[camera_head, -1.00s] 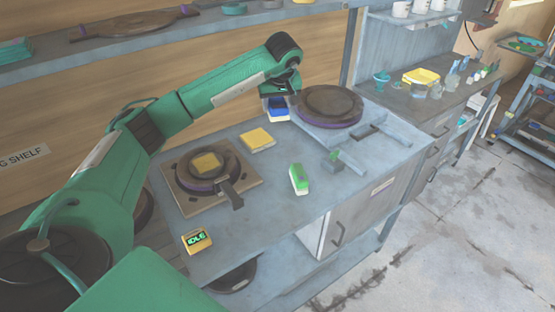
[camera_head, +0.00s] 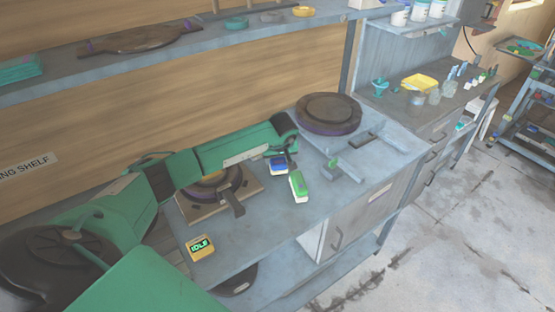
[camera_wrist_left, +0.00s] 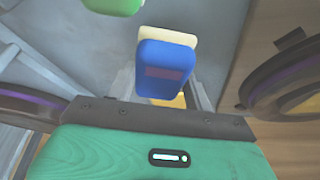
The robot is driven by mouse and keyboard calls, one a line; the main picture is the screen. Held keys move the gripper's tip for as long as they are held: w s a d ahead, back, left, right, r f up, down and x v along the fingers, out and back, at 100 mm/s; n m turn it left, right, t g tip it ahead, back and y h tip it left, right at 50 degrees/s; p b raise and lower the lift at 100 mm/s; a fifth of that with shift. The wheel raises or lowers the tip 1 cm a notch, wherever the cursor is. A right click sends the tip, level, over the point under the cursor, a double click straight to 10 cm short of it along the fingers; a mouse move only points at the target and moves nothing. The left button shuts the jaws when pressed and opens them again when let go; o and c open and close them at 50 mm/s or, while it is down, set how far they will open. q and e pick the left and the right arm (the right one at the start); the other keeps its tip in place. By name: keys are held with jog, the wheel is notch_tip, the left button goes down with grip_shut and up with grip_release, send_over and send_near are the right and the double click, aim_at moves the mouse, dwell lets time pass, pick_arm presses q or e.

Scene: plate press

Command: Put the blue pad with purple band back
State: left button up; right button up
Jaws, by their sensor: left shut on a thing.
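The blue pad with a pale edge (camera_head: 278,165) is in my left gripper (camera_head: 284,157), low over the bench beside the green pad (camera_head: 298,186). In the left wrist view the blue pad (camera_wrist_left: 165,68) shows a dull purple band on its face. My left gripper is shut on it; its fingertips are hard to make out. A yellow thing shows partly behind the pad in the wrist view (camera_wrist_left: 181,100). My right gripper is not in view.
The press with a round plate and handle (camera_head: 232,204) is partly covered by my left arm. A yellow box reading IDLE (camera_head: 200,247) stands at the bench front. A large round plate (camera_head: 328,114) lies at the back right.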

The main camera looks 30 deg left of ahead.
pick_arm(q)
jog(key=shift+f, duration=0.6)
jog(key=shift+f, duration=0.2)
jog(key=o, duration=0.9)
